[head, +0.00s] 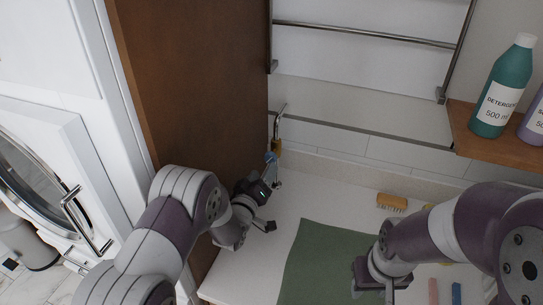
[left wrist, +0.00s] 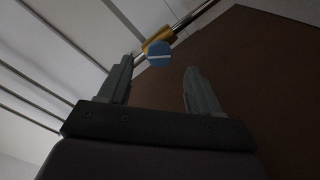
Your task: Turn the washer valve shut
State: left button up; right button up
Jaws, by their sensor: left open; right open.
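The washer valve is a brass body (head: 277,146) with a round blue handle (head: 270,157) on a pipe by the brown panel, above the counter. In the left wrist view the blue handle (left wrist: 159,54) shows a pale bar across its face, and the brass body (left wrist: 158,38) is behind it. My left gripper (head: 268,205) is just below the valve, open and empty. In the left wrist view its fingers (left wrist: 158,85) are apart, with the handle beyond the tips, nearer the left finger. My right gripper (head: 375,280) is over the counter, well away from the valve; its fingers are partly hidden.
A brown panel (head: 205,80) stands close on the left. The counter (head: 245,270) holds a green mat (head: 318,255) and a brush (head: 391,202). A detergent bottle (head: 500,90) stands on a wooden shelf (head: 480,145) at right. A metal rack (head: 365,35) hangs behind.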

aim_at(270, 161)
pick_arm(q)
jog(key=p+x, duration=0.1)
jog(key=x, duration=0.7)
jog(key=c, duration=1)
